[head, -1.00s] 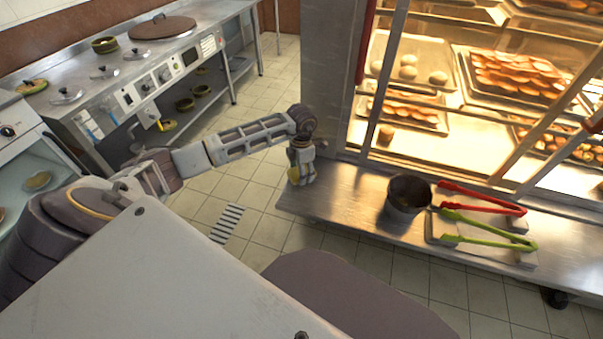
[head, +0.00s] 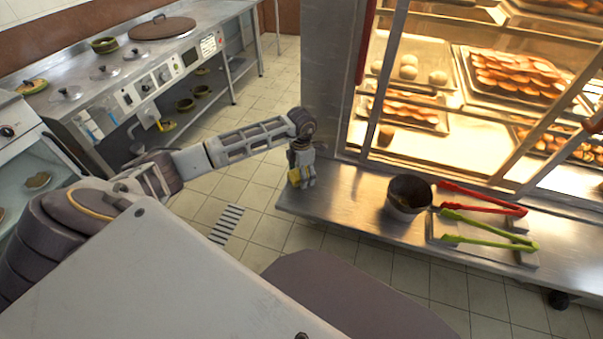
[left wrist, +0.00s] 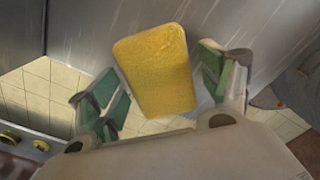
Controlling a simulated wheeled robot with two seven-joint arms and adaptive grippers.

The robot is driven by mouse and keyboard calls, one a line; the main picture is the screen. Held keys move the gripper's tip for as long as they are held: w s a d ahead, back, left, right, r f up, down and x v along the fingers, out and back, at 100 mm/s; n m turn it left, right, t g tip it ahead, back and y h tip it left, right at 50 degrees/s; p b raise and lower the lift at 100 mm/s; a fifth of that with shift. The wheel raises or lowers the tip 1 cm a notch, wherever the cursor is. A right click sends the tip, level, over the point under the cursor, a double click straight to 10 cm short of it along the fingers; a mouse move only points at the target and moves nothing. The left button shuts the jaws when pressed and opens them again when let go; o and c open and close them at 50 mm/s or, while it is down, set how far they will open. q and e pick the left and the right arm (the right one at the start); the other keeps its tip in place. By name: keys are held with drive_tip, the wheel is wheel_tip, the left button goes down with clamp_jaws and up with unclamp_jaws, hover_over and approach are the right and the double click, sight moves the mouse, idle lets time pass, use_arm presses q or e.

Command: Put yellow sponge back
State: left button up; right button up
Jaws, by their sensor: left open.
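The yellow sponge (left wrist: 155,70) shows large in the left wrist view, a slightly tilted block between my left gripper's green-padded fingers. My left gripper (left wrist: 160,88) is open, with a visible gap between the sponge and the right finger; contact with the left finger is not clear. In the head view my left gripper (head: 301,178) is at the left end of the steel counter, and a small yellow patch of the sponge (head: 293,178) shows beside its fingers. What supports the sponge is not clear. My right gripper is not in view.
The steel counter (head: 345,205) holds a dark pot (head: 408,197), red tongs (head: 482,199) and green tongs (head: 490,233). A lit glass food cabinet (head: 440,110) stands behind. A cooking station (head: 150,80) stands at far left, with tiled floor between.

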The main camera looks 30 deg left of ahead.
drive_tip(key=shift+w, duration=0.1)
use_arm(q)
drive_tip(key=shift+r, duration=0.35)
wheel_tip(320, 180, up, 12)
drive_tip(key=p, duration=0.2)
drive_tip(key=shift+f, duration=0.2)
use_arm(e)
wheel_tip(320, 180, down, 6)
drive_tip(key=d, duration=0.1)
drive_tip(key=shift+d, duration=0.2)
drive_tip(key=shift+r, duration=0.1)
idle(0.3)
use_arm(q)
drive_tip(key=shift+d+f, duration=0.1)
idle(0.9)
